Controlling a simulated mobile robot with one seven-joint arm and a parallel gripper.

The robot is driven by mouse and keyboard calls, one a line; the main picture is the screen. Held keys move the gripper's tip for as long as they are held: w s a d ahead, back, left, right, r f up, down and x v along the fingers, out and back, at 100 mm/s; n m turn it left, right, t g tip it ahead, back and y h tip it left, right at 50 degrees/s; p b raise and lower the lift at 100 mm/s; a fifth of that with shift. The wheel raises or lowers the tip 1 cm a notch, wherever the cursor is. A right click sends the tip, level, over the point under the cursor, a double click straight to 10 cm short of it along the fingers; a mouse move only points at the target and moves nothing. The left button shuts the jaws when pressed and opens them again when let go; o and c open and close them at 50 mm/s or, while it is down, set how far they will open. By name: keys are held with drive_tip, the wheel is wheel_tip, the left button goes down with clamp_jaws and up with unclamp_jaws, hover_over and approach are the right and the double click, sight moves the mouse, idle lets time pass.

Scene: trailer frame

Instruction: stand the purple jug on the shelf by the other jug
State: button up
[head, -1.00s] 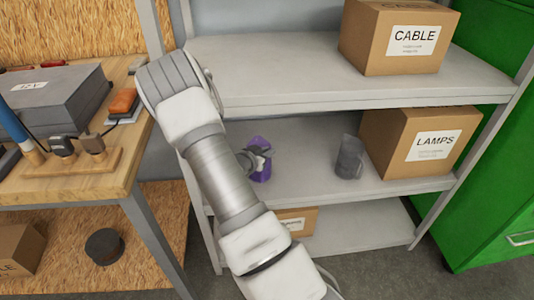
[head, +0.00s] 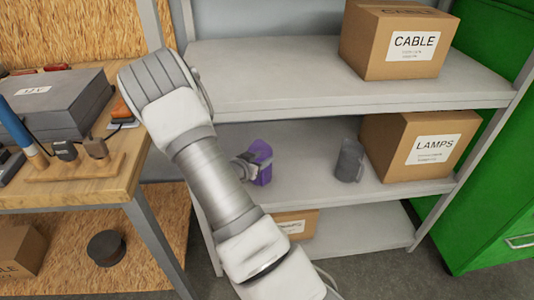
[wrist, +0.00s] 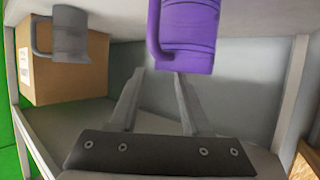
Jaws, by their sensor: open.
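The purple jug (head: 263,165) stands on the middle shelf (head: 310,185), behind my forearm's right side. My gripper (head: 243,166) is open at the jug's left side and overlaps part of it in the head view. The wrist view seems upside down; there the purple jug (wrist: 190,38) is near the top with its handle on the left. The two spread fingers (wrist: 160,72) end close to the jug's rim with nothing between them. The other jug, dark grey (head: 349,160), stands to the right on the same shelf, and also shows in the wrist view (wrist: 70,40).
A LAMPS box (head: 419,147) stands right of the grey jug. The upper shelf (head: 300,88) hangs above and bears a CABLE box (head: 393,42). Grey posts frame the shelf. A workbench (head: 125,165) with tools is at the left. Shelf space between the jugs is clear.

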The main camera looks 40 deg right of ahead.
drive_tip(key=p+v, duration=0.1)
drive_tip(key=v, duration=0.6)
drive_tip(key=shift+s+a+p, duration=0.2)
drive_tip(key=shift+a+p, duration=0.1)
drive_tip(key=shift+s+r, duration=0.1)
drive_tip(key=shift+r, duration=0.05)
